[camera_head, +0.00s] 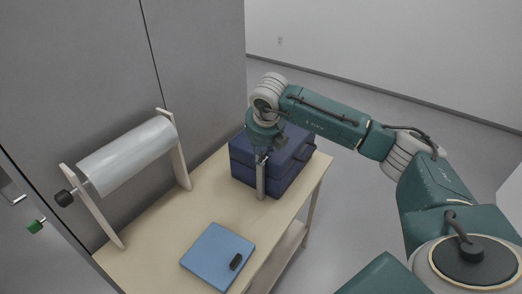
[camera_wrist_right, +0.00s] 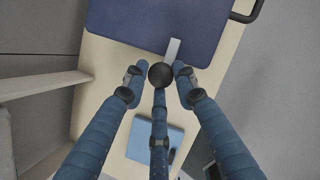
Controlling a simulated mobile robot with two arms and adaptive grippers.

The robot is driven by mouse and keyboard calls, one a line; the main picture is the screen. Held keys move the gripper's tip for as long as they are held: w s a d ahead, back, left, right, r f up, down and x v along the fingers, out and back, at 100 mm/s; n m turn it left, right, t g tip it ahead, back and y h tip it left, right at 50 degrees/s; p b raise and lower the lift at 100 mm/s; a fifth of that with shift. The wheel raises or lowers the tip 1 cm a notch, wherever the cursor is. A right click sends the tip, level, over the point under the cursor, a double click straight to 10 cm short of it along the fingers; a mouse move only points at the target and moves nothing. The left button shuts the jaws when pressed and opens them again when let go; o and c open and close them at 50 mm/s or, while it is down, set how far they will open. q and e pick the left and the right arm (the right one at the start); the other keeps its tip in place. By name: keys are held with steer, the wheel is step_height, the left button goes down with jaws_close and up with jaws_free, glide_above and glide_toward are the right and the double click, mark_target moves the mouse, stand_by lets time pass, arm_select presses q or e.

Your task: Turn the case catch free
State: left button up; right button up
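The dark blue case (camera_head: 297,179) stands at the far end of the wooden table; its lid fills the top of the wrist view (camera_wrist_right: 155,20). In the wrist view the bar (camera_wrist_right: 173,48) ends in a round black knob (camera_wrist_right: 160,75). My right gripper (camera_wrist_right: 158,78) is over the case's near edge, its blue fingers spread around the knob. Gaps show between the knob and the two side fingers; I cannot tell whether the middle finger touches it. My left gripper is out of view.
A blue flat board (camera_head: 218,256) with a small black piece (camera_head: 236,262) lies on the table (camera_head: 165,262) near the front. A grey roll (camera_head: 128,154) on a wooden stand is at the left. Grey cabinet panels (camera_head: 70,70) border the table's left side.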

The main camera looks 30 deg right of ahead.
steer(key=shift+w+d+r, duration=0.1)
steer(key=shift+d+r, duration=0.1)
steer(key=shift+c, duration=0.4)
